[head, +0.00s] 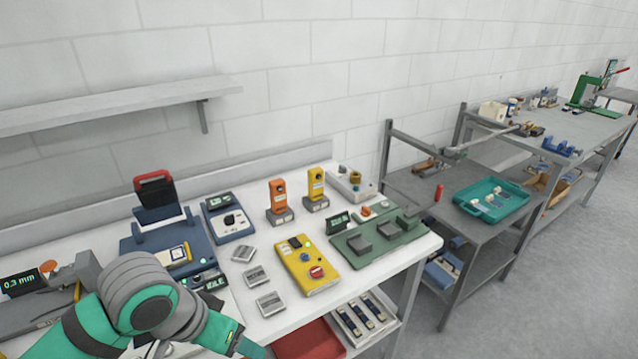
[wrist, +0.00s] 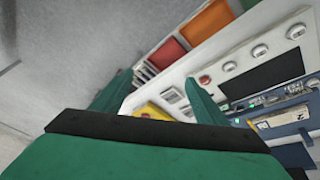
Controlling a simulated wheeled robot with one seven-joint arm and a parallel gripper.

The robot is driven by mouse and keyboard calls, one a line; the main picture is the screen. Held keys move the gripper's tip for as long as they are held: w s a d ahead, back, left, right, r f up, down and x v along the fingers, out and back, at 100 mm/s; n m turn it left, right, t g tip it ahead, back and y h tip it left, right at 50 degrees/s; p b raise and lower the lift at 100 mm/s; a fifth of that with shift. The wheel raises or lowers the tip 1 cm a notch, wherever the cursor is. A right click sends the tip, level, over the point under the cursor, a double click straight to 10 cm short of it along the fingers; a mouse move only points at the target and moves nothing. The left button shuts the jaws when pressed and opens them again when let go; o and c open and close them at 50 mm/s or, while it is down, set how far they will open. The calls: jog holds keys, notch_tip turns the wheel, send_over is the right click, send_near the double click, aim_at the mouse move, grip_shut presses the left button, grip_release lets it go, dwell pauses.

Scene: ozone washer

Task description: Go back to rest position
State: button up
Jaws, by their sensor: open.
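My teal and grey arm comes in at the bottom left of the head view, over the front of the white workbench (head: 228,258). Its end reaches the picture's lower edge, so the fingers are not clearly seen there. In the wrist view my gripper (wrist: 160,92) shows two teal fingers spread apart with nothing between them. The wrist view is tilted and looks over the bench's front edge and the shelf below.
The bench holds a yellow control box (head: 307,264), a green fixture board (head: 378,240), a blue device (head: 230,217) and several small grey blocks. A red tray (head: 310,341) lies underneath. To the right stands a metal table with a teal tray (head: 491,201). Grey floor (head: 560,290) is clear.

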jog(key=w+d+r+n+t+h, duration=0.2)
jog(key=w+d+r+t+h, duration=0.35)
jog(key=d, duration=0.55)
jog(key=w+d+r+n+t+h, duration=0.1)
jog(key=w+d+r+t+h, duration=0.2)
jog(key=w+d+r+t, duration=0.55)
jog(key=s+f+n+t+y, duration=0.1)
jog(key=s+f+n+y, duration=0.5)
jog(key=f, duration=0.7)
jog(key=s+f+n+y, duration=0.3)
jog(key=s+f+y, duration=0.4)
jog(key=f, duration=0.6)
jog(key=s+a+f+m+g+h, duration=0.1)
jog(key=s+a+f+m, duration=0.1)
jog(key=s, duration=1)
jog(key=s+a+f+m+g+h, duration=0.1)
jog(key=s+f+m, duration=0.4)
jog(key=s, duration=0.7)
jog(key=shift+s+a+f+m+g, duration=0.25)
jog(key=shift+s+a+m+g, duration=0.15)
jog(key=shift+g, duration=0.1)
